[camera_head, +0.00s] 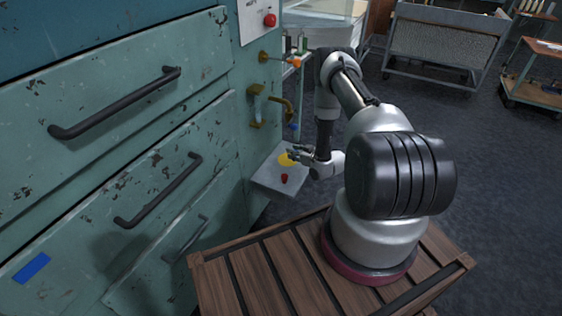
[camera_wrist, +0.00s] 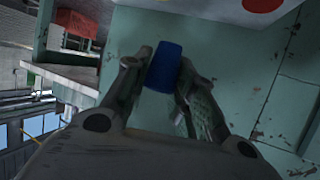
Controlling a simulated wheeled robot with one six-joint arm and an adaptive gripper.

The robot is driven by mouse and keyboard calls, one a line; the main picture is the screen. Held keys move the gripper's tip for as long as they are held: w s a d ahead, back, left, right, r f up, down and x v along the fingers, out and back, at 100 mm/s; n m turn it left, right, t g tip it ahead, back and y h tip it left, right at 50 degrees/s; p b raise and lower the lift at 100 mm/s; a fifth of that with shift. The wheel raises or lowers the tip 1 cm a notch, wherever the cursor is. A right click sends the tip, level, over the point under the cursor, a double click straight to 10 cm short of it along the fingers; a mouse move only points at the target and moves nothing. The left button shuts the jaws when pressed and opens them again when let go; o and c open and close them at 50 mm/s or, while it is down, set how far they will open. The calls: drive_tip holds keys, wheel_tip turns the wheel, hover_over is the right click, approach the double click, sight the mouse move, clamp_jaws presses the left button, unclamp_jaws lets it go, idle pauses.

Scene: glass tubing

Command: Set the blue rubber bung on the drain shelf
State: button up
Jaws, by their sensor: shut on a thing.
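The blue rubber bung (camera_wrist: 163,68) is between the two fingers of my gripper (camera_wrist: 163,78) in the wrist view, and the jaws are shut on it. In the head view my gripper (camera_head: 297,155) is at the right side of the pale drain shelf (camera_head: 265,179), near the yellow piece; I cannot tell its exact height above the shelf. The held bung is not clearly made out there. The shelf also shows at the top of the wrist view (camera_wrist: 225,14), apart from the bung in the picture.
A yellow piece (camera_head: 287,160) and a small red piece (camera_head: 284,178) are on the shelf. A brass tap (camera_head: 287,104) projects from the green cabinet (camera_head: 150,150) above it. A small blue patch (camera_head: 293,127) shows below the tap. Carts stand farther back on open floor.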

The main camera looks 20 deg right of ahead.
hover_over(293, 174)
drive_tip(key=f, duration=0.6)
drive_tip(key=shift+w, duration=0.2)
drive_tip(key=shift+f, duration=1.95)
drive_tip(key=o, duration=0.8)
drive_tip(key=shift+f, duration=0.1)
